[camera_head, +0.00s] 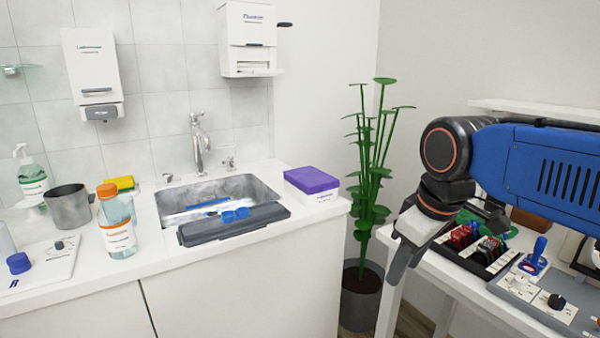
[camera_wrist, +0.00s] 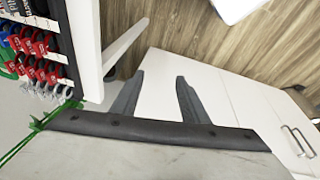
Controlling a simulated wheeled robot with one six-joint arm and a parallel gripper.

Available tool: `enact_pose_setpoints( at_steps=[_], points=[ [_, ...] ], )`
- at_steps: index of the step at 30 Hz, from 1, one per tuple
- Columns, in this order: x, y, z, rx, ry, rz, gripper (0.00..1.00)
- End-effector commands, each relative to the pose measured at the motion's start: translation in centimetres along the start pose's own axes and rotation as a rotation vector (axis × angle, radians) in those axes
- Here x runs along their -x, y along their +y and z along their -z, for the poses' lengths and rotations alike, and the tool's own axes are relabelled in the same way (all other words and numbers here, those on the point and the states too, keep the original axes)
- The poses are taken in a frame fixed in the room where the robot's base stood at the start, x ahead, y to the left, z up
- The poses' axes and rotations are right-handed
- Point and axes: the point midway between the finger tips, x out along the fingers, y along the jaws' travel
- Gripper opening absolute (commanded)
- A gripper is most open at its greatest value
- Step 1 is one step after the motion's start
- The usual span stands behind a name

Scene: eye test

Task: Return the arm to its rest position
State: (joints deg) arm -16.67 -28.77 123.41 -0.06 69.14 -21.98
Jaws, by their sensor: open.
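My gripper (camera_head: 396,262) hangs at the end of my blue and black arm on the right side of the head view, pointing down. It is in front of the white side table's left edge, to the right of the sink counter. In the wrist view my gripper (camera_wrist: 158,82) shows two dark fingers spread apart with nothing between them. Behind the fingers are a white cabinet front and the wood floor.
A white side table (camera_head: 455,300) on the right holds a black tray of coloured items and a grey control box. A potted plant (camera_head: 362,300) stands between it and the counter (camera_head: 240,255), which has a sink, bottle and dark case. Wood floor (camera_wrist: 190,35) shows below.

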Motion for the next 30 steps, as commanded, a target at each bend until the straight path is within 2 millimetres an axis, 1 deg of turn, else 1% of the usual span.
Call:
enact_pose_setpoints(
  at_steps=[1, 6, 9, 12, 15, 18, 30],
  points=[
    [-0.8, 0.4, -2.1, -0.074, 0.010, -0.015, 0.41],
    [-4.0, 0.9, -8.2, -0.327, 0.049, -0.063, 0.41],
    [-5.9, 0.9, -11.3, -0.456, 0.071, -0.087, 0.41],
    [-7.4, 0.7, -13.6, -0.556, 0.089, -0.106, 0.41],
    [-8.4, 0.5, -15.0, -0.620, 0.102, -0.117, 0.41],
    [-8.9, 0.4, -15.6, -0.650, 0.110, -0.123, 0.41],
    [-8.9, 0.4, -15.7, -0.653, 0.110, -0.124, 0.41]
  ],
)
